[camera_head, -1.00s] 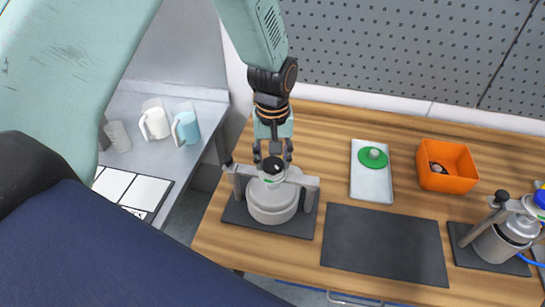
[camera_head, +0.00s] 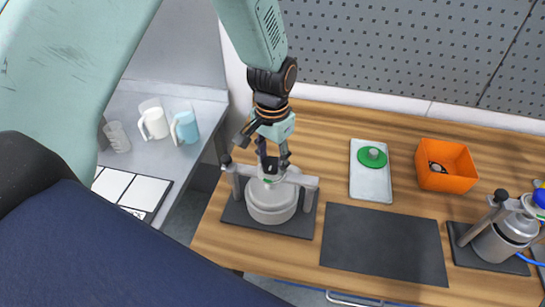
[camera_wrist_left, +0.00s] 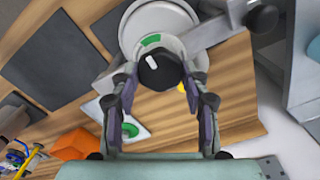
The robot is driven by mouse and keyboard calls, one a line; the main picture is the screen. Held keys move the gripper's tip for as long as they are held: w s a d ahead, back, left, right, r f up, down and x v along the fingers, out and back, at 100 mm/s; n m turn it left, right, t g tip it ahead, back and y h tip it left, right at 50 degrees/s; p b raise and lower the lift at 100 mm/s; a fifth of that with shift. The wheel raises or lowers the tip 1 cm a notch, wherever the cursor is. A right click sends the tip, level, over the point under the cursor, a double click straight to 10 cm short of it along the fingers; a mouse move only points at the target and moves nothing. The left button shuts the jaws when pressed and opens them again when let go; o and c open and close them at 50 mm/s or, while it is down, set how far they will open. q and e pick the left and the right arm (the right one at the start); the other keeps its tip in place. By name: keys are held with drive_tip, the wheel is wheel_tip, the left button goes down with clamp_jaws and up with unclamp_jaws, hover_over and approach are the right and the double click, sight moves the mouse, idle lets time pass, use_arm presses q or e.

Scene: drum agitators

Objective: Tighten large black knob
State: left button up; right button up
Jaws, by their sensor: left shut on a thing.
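The large black knob (camera_wrist_left: 160,68) with a white mark sits on top of the grey drum agitator (camera_head: 270,205), in the middle of its clamp bar (camera_head: 305,181). A green mark shows beside the knob in the wrist view. My left gripper (camera_head: 272,168) is over the agitator, pointing down, with its fingers on either side of the knob and shut on it. The fingers hide most of the knob in the head view. My right gripper is in neither view.
A smaller black knob (camera_head: 227,160) tops the clamp's left post. The agitator stands on a dark mat. To the right are an empty dark mat (camera_head: 385,243), a tray (camera_head: 370,187) with a green part, an orange bin (camera_head: 446,167) and another agitator (camera_head: 503,240). Mugs stand left.

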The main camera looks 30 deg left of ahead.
sight(272, 163)
use_arm(q)
drive_tip(key=shift+w+r+m, duration=0.2)
drive_tip(key=shift+r+m, duration=0.05)
drive_tip(key=shift+m, duration=0.15)
drive_tip(key=o, duration=1.2)
drive_tip(key=shift+s, duration=0.35)
drive_tip(key=shift+c, duration=0.2)
drive_tip(key=shift+w+f, duration=0.1)
drive_tip(key=shift+w, duration=0.05)
wheel_tip(272, 163, up, 12)
